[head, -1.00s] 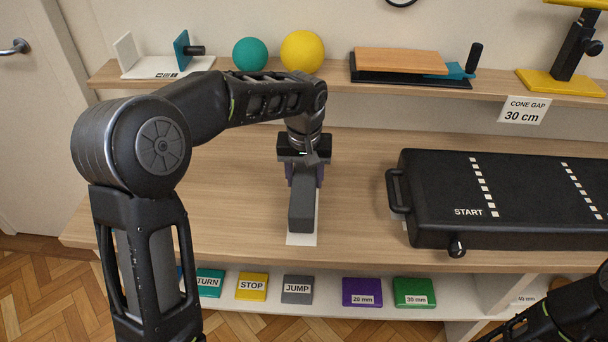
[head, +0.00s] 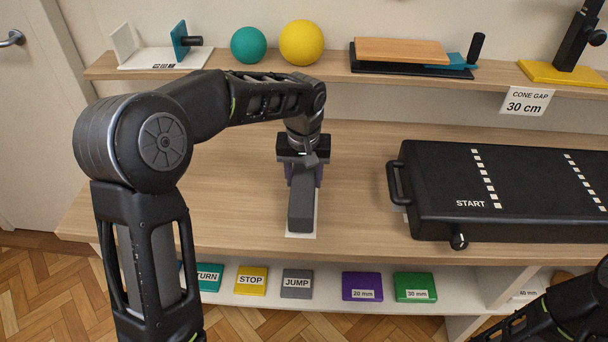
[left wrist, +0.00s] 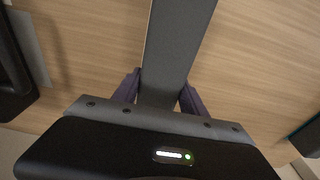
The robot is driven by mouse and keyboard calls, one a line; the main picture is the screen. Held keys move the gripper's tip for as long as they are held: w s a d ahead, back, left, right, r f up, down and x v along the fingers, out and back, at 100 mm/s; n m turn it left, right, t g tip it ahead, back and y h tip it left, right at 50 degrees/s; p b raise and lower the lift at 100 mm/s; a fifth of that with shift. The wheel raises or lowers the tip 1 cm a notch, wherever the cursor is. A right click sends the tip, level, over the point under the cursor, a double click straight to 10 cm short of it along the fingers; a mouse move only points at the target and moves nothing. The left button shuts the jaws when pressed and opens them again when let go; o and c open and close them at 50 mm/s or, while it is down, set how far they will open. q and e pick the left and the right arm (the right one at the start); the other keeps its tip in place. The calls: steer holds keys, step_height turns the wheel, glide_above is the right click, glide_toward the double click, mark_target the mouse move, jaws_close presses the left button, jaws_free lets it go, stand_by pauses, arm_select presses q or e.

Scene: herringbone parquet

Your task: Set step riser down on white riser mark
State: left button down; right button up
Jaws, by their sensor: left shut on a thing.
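The step riser is a dark grey block (head: 301,208), and it also shows in the left wrist view (left wrist: 178,45). My left gripper (head: 304,177) is shut on it from above, with its purple fingers on both sides of the block, which also show in the left wrist view (left wrist: 159,95). The white riser mark (head: 302,235) lies on the wooden table (head: 230,215) under the block and shows as a thin rim at its front and right side. Most of the mark is hidden. I cannot tell whether the block touches it. The right gripper is out of view.
A black case marked START (head: 510,190) with a side handle stands to the right on the table. A back shelf (head: 230,78) holds a teal ball (head: 248,45) and a yellow ball (head: 301,42). Labelled tiles lie on a lower shelf (head: 325,292). The table left of the block is clear.

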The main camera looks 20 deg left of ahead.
mark_target(304, 174)
arm_select(q)
steer(key=shift+f, duration=0.45)
stand_by(0.4)
steer(key=c, duration=0.6)
jaws_free()
steer(key=shift+o, duration=0.6)
steer(key=shift+o, duration=1.3)
steer(key=r, duration=0.5)
steer(key=s+r, duration=0.1)
steer(key=r, duration=0.1)
steer(key=shift+d+r, duration=0.2)
steer(key=shift+r, duration=0.15)
